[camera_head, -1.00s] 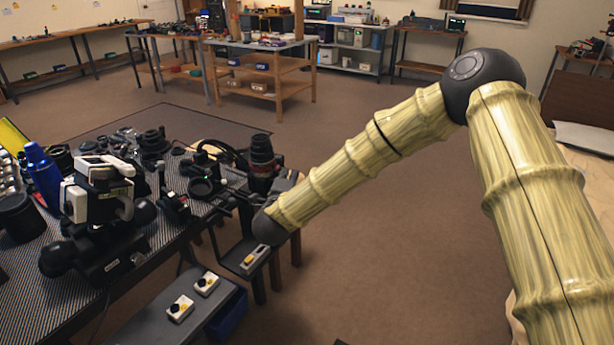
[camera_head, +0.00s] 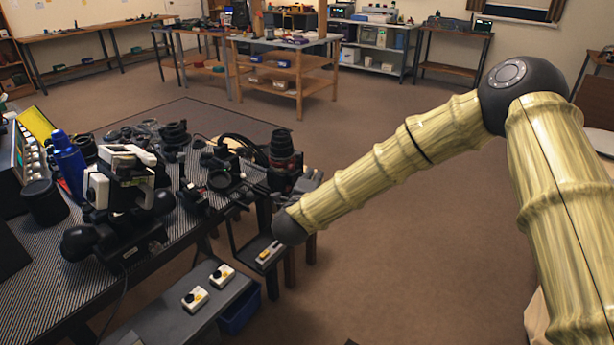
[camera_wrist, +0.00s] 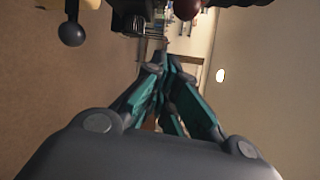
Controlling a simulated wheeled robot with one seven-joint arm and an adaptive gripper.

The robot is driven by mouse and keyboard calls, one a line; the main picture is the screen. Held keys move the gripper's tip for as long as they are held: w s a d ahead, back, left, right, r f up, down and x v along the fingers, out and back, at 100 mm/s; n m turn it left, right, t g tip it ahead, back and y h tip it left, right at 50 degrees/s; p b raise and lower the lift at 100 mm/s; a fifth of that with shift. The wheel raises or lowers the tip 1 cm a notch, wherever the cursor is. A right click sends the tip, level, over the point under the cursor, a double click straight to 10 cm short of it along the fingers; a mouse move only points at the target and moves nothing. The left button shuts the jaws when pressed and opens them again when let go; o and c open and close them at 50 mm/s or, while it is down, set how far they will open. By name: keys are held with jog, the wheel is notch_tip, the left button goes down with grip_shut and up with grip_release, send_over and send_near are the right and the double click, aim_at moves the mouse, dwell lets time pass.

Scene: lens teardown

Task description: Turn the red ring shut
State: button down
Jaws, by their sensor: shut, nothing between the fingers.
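A black lens (camera_head: 281,143) stands upright at the right end of the bench, with a red ring (camera_head: 284,162) around its lower part. My gripper (camera_head: 309,180) is beside the lens's lower right, partly hidden behind my wrist. I cannot tell from the head view whether it touches the ring. In the wrist view my gripper (camera_wrist: 168,58) has its teal-sided fingers drawn together with nothing between them. A dark reddish shape at that view's top edge is cut off, and I cannot tell whether it is the ring.
The striped bench (camera_head: 45,270) holds a white-and-black instrument (camera_head: 122,185), a blue bottle (camera_head: 68,160) and several dark lens parts. A low grey shelf (camera_head: 165,318) with white button boxes (camera_head: 195,298) stands in front. Open brown floor lies right of the bench.

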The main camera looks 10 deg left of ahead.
jog(key=s+a, duration=0.1)
jog(key=s, duration=0.8)
jog(key=shift+s+r, duration=0.2)
jog(key=shift+s, duration=0.15)
jog(key=shift+a, duration=0.1)
jog(key=s+d+f+n+g+y, duration=0.1)
jog(key=s+d+f+n, duration=0.15)
jog(key=f, duration=0.35)
jog(key=s+d+f+n+g+y, duration=0.1)
jog(key=f+n, duration=0.2)
jog(key=f, duration=0.3)
jog(key=s+d+f+n+g+y, duration=0.1)
jog(key=s+f+n+g, duration=0.1)
jog(key=f, duration=0.4)
jog(key=s+d+f+n+g, duration=0.6)
jog(key=s+d+f, duration=0.5)
jog(key=s+f, duration=0.45)
jog(key=s+d+f+n+g, duration=0.35)
jog(key=s+d, duration=0.45)
jog(key=s, duration=0.3)
jog(key=s+d+f+n+g, duration=0.35)
jog(key=s+d, duration=0.45)
jog(key=s, duration=0.3)
notch_tip(320, 180, up, 12)
jog(key=h+p, duration=0.1)
jog(key=p, duration=1.1)
jog(key=shift+s+r, duration=0.15)
jog(key=shift+s, duration=0.05)
